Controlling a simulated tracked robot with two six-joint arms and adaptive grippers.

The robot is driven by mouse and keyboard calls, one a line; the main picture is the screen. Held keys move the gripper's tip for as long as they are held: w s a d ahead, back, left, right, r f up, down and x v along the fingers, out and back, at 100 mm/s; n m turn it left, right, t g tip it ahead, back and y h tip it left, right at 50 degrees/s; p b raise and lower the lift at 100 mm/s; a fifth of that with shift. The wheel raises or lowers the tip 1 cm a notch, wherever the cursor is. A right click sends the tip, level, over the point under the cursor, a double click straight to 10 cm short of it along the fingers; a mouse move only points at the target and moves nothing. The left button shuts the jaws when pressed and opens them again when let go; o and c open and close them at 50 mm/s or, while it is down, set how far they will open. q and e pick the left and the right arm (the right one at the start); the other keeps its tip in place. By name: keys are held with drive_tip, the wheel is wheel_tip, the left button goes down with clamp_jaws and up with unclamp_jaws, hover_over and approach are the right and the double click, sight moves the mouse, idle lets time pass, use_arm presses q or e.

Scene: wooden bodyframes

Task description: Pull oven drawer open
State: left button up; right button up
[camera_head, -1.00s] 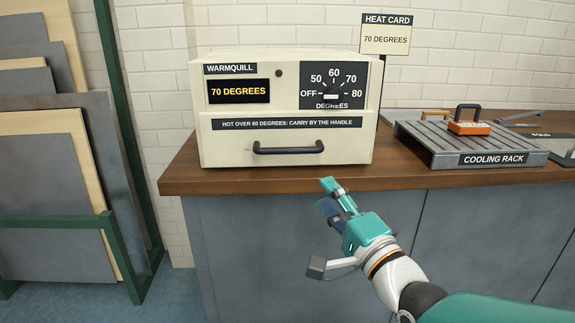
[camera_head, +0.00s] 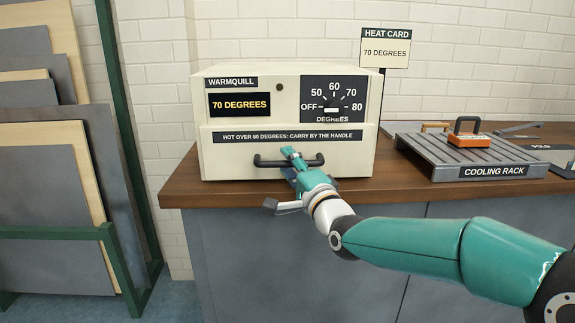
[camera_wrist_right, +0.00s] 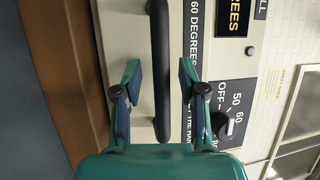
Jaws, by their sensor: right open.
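The cream oven (camera_head: 285,85) stands on the wooden counter with its drawer (camera_head: 225,160) shut. The drawer's dark bar handle (camera_head: 312,161) runs across its front, under a label about carrying by the handle. My right gripper (camera_head: 291,158) is at the middle of the handle. In the right wrist view the handle (camera_wrist_right: 160,60) passes between the two open fingers of my right gripper (camera_wrist_right: 160,85), with a gap on each side. The display reads 70 degrees. My left gripper is not in view.
A cooling rack (camera_head: 450,160) with an orange block (camera_head: 469,140) that has a dark handle stands at the right on the counter (camera_head: 400,190). A heat card sign (camera_head: 385,48) reads 70 degrees. Panels in a green rack (camera_head: 60,232) stand at the left.

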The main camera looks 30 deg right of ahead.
drive_tip(key=shift+w, duration=0.15)
clamp_jaws()
drive_tip(key=shift+a, duration=0.1)
drive_tip(key=shift+a, duration=0.1)
